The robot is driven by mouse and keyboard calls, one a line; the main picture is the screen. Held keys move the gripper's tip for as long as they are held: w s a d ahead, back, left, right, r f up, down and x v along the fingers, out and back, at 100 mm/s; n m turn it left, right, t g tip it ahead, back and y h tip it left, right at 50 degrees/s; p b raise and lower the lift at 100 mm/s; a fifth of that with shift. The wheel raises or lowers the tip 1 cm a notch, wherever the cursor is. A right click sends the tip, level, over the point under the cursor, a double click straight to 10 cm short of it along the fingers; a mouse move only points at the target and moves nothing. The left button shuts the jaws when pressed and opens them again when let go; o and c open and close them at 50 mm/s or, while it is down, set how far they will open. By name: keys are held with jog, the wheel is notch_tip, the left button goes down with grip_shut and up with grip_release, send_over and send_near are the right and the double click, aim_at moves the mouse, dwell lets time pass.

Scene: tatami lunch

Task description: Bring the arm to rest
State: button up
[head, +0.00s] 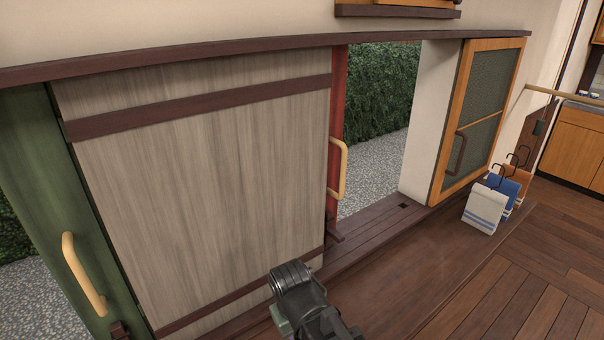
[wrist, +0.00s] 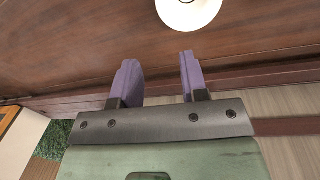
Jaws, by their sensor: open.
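My gripper (wrist: 158,78) shows in the wrist view with its two purple fingers spread apart. Nothing is between them, and they touch nothing that I can see. Beyond the fingers is a brown wooden surface with a round white lamp-like thing (wrist: 188,12) at the top edge. In the head view, a dark part of my arm rises from the bottom edge, in front of the grey wooden door panel. The gripper's fingers cannot be made out there.
A green panel (head: 50,200) with a handle stands at left. The doorway right of centre is open. Hanging towels (head: 485,208) stand at right. The wooden floor (head: 480,300) is clear.

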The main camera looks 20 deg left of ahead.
jog(key=w+d+m, duration=0.2)
jog(key=d+m, duration=0.2)
jog(key=d, duration=1.1)
jog(key=w+d+m+g, duration=0.1)
jog(key=w+d+m, duration=0.2)
jog(key=d, duration=1.2)
jog(key=shift+d+m+y, duration=0.2)
jog(key=shift+m+y, duration=0.2)
jog(key=shift+m, duration=0.5)
jog(key=shift+w, duration=0.1)
